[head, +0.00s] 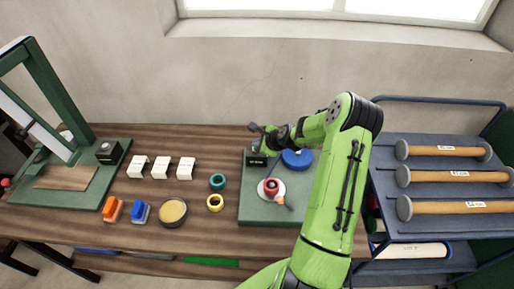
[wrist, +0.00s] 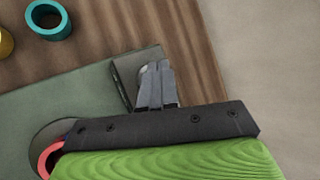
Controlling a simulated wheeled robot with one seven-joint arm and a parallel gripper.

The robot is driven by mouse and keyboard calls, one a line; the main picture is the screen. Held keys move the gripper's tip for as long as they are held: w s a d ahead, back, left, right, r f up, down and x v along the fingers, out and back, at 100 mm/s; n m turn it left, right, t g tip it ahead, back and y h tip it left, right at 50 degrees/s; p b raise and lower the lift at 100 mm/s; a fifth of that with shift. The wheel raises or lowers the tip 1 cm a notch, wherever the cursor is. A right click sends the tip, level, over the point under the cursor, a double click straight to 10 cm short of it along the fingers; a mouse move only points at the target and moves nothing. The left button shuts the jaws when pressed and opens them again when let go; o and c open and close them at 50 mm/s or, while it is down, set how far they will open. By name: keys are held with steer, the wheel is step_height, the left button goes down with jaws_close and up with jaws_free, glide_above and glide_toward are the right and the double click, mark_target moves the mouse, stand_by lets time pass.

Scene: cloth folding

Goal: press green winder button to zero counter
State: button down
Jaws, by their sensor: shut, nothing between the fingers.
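The winder is a green base plate (head: 246,208) on the bench, carrying a small black counter box (head: 257,162) at its back left. A red spool (head: 270,185) sits on a pale disc, and a blue round part (head: 297,158) stands behind. My gripper (head: 259,142) is shut and empty, just at the counter box. In the wrist view its closed fingertips (wrist: 156,68) overlap the dark box (wrist: 127,70). I cannot tell whether they touch it. I cannot make out the green button; the fingers may hide it. The counter's digits are unreadable.
Teal (head: 217,181) and yellow (head: 215,203) rings lie left of the plate. White labelled blocks (head: 161,167), orange and blue pieces, and a round tin (head: 173,212) lie further left. A blue cart (head: 440,231) with labelled rolls stands right. The wall is close behind.

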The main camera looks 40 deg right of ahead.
steer(key=shift+f, duration=0.1)
stand_by(0.3)
steer(key=shift+r+p, duration=0.65)
steer(key=shift+r, duration=0.2)
steer(key=shift+r, duration=0.1)
steer(key=shift+r+p, duration=1.95)
steer(key=shift+r, duration=0.5)
